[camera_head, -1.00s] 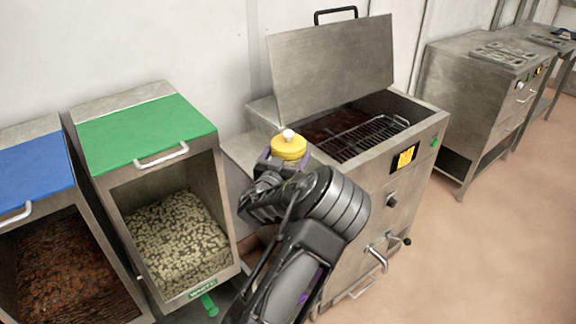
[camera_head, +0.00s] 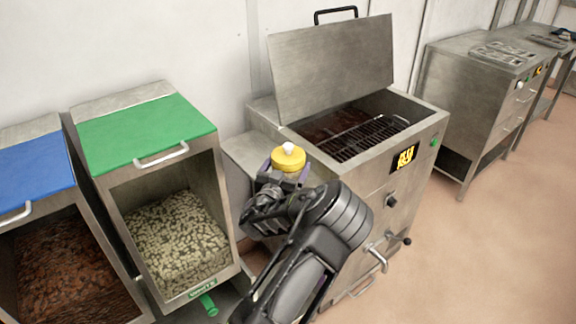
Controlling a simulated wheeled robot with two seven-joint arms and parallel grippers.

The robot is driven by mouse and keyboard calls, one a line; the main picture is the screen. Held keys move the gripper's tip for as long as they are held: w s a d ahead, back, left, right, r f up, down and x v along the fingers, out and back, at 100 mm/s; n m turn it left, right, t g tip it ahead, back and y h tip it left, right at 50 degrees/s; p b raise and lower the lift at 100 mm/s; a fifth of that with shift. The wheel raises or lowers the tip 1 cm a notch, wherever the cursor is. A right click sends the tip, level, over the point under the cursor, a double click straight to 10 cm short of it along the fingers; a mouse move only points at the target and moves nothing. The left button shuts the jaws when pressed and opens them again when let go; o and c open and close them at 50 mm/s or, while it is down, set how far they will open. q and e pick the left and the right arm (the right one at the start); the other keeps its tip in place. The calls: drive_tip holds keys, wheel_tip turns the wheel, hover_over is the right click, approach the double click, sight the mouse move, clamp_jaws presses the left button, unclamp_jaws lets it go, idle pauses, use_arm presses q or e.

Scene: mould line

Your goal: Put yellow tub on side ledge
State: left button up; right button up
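The grey side ledge (camera_head: 243,150) is on the tank's left side, partly hidden behind my gripper. I cannot tell whether the tub touches the ledge.
The steel tank (camera_head: 405,180) has a raised lid (camera_head: 335,65) and a wire rack (camera_head: 365,137) inside. Bins with green (camera_head: 145,130) and blue (camera_head: 35,165) lids stand left. A steel cabinet (camera_head: 460,90) stands right. Open floor (camera_head: 490,260) lies at front right.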

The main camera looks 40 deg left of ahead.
use_arm(q)
drive_tip(key=shift+o, duration=0.7)
drive_tip(key=shift+r, duration=0.2)
drive_tip(key=v, duration=0.2)
drive_tip(key=b+v, duration=0.1)
drive_tip(key=v, duration=0.1)
drive_tip(key=b+v, duration=0.1)
drive_tip(key=v, duration=0.1)
drive_tip(key=shift+s+d+f, duration=0.1)
drive_tip(key=shift+s+f, duration=0.15)
drive_tip(key=shift+f, duration=0.05)
drive_tip(key=b+v, duration=0.2)
drive_tip(key=b, duration=0.2)
drive_tip(key=shift+s+d+f, duration=0.1)
drive_tip(key=shift+s+d, duration=0.05)
drive_tip(key=shift+s, duration=0.2)
drive_tip(key=v, duration=0.1)
drive_tip(key=b+v, duration=0.1)
drive_tip(key=shift+s+d+r, duration=0.1)
drive_tip(key=shift+s+r, duration=0.25)
